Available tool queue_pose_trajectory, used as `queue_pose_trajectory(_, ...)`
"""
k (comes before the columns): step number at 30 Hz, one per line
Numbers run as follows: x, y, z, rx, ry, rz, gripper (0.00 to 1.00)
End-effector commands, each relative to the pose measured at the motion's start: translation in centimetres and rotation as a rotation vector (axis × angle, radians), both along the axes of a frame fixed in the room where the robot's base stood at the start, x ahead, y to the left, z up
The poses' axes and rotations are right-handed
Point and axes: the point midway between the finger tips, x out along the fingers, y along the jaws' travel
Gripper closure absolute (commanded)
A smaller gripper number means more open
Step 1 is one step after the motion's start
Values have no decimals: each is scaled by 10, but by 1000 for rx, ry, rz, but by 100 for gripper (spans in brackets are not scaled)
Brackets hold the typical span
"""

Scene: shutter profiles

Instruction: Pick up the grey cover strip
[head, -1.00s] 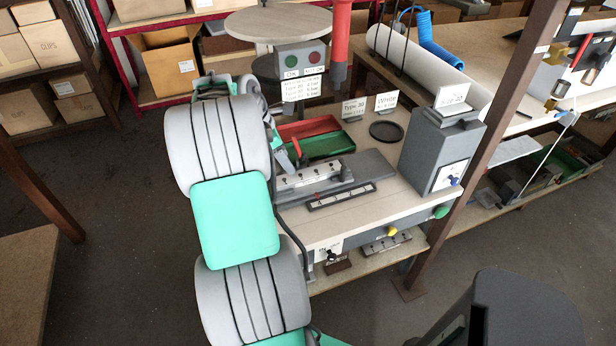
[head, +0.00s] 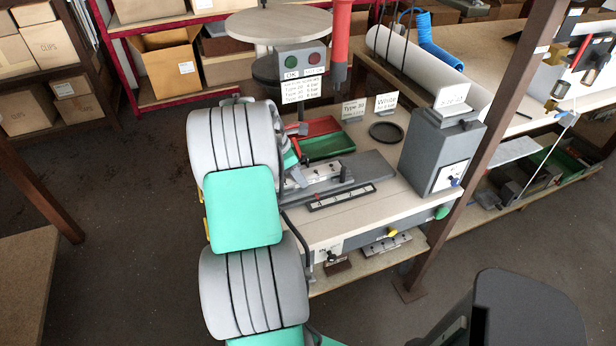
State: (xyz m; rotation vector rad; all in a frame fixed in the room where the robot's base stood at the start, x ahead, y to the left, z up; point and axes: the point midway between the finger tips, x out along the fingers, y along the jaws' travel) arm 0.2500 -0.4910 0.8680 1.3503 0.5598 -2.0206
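A long grey strip-like piece (head: 372,167) lies flat on the workbench beside a light fixture block (head: 318,172) with dark dots; I cannot tell for certain that it is the grey cover strip. My gripper (head: 297,177) is at the left end of the fixture block, low over the bench. My own arm hides most of it. Its fingers are too small and covered to show whether they are open or shut, or whether they touch anything.
Red (head: 318,127) and green (head: 328,145) trays stand behind. A grey box machine (head: 440,150) stands right, and a red column (head: 340,45) hangs above. The bench's front right is clear.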

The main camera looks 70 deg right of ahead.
Motion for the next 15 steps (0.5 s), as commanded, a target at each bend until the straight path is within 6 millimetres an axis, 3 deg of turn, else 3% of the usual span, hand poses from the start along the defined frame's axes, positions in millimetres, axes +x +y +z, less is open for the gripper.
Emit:
queue_pose_trajectory(13, 0, 0, 1, -1, -1, 0, 100)
queue_pose_trajectory(15, 0, 0, 1, -1, -1, 0, 100)
